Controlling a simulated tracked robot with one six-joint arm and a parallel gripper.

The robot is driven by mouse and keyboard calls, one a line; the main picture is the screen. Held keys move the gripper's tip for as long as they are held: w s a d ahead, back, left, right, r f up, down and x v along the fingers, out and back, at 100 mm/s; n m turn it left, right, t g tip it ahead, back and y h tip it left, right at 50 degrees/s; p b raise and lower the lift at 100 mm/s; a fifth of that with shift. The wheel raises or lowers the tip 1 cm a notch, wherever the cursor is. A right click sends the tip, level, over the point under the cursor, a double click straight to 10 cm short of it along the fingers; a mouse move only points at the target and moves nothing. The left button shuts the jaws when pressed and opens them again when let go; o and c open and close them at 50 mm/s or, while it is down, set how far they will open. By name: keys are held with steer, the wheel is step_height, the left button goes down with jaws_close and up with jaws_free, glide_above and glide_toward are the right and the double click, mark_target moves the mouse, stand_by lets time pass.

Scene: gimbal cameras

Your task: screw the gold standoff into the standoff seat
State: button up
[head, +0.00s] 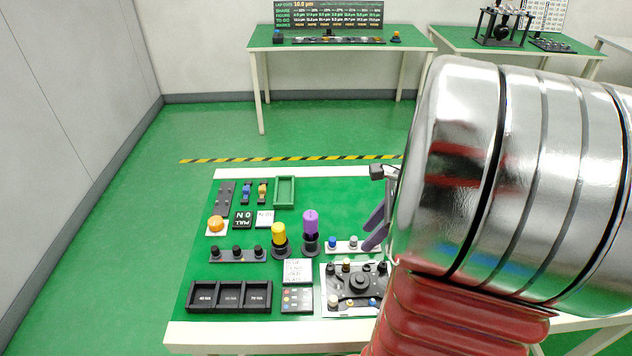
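A black-and-white fixture plate (354,290) lies at the front right of the green bench, with a dark round part in its middle and several small posts around it. A small brownish-gold piece (346,265) stands at its back edge; I cannot tell for sure whether it is the gold standoff. The standoff seat cannot be made out at this size. My silver and red arm hides the right side of the bench and part of the gripper.
A yellow cylinder (279,235) and a taller purple one (310,224) stand upright in black holders mid-bench. A black three-compartment tray (230,296) is at front left. A green tray (285,191) is farther back.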

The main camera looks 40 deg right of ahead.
mark_target(349, 261)
steer(key=shift+s+d+f+m, duration=0.25)
steer(key=shift+d+f+m, duration=0.05)
steer(key=shift+d+m, duration=0.3)
steer(key=shift+a+f, duration=0.1)
steer(key=shift+f, duration=0.05)
steer(key=x, duration=1.3)
steer(key=shift+w+f, duration=0.15)
steer(key=shift+f, duration=0.05)
jaws_close()
jaws_free()
steer(key=shift+r, duration=0.15)
